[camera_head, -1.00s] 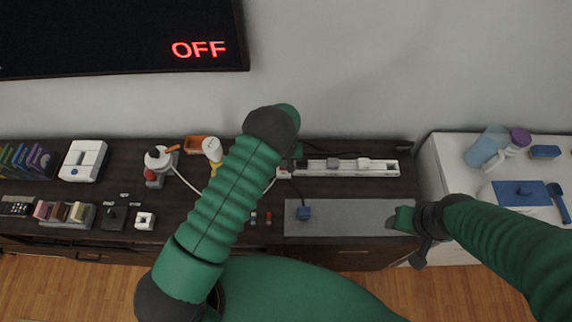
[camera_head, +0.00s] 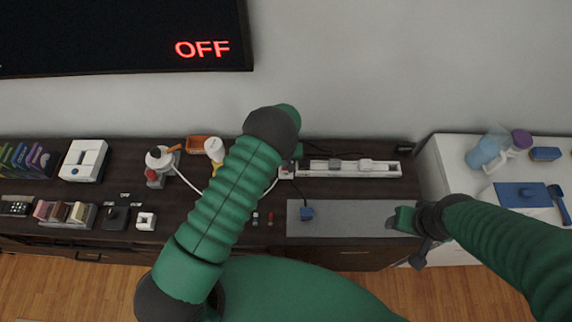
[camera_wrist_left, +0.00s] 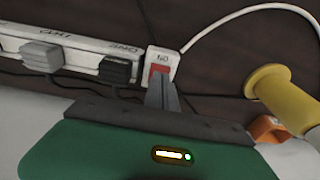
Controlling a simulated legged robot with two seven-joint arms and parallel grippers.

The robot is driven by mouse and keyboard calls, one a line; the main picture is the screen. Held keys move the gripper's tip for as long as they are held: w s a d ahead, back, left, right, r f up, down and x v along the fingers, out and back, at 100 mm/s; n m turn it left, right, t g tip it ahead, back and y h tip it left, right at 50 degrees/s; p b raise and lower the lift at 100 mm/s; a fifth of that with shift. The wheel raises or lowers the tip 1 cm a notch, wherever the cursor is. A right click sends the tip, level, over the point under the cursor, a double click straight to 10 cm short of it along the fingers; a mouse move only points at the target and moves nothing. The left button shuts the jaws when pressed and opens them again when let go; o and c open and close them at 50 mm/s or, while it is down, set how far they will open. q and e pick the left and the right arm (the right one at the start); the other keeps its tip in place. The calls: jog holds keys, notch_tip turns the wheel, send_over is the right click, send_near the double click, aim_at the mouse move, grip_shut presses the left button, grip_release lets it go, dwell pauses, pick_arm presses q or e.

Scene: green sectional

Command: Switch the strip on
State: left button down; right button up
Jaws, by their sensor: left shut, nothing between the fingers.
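The white power strip (camera_head: 390,168) lies along the back of the dark cabinet, with plugs in it. In the left wrist view the strip (camera_wrist_left: 75,48) ends in a white block with a red switch (camera_wrist_left: 159,72). My left gripper (camera_wrist_left: 160,84) is shut and empty, its fingertips right at the red switch and covering part of it; I cannot tell whether they touch. In the head view my left arm hides most of this gripper. My right gripper (camera_head: 398,219) is over the right end of the grey mat, and its jaw opening is unclear.
A screen (camera_head: 120,40) on the wall reads OFF. A white bottle (camera_head: 214,150) stands left of my left arm, and a white cord leaves the strip's switch end. A blue block (camera_head: 306,213) is on the grey mat (camera_head: 345,226). A white cabinet stands at right.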

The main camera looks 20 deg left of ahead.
pick_arm(q)
jog(key=shift+a, duration=0.1)
jog(key=shift+d+f, duration=0.15)
jog(key=shift+d, duration=0.15)
jog(key=shift+a+f+b, duration=0.2)
jog(key=shift+f+b, duration=0.15)
jog(key=shift+b, duration=0.05)
jog(key=shift+d+f, duration=0.1)
jog(key=shift+f, duration=0.15)
dwell(0.4)
jog(key=shift+r, duration=0.1)
jog(key=shift+r+p, duration=2.15)
jog(key=shift+r, duration=1.3)
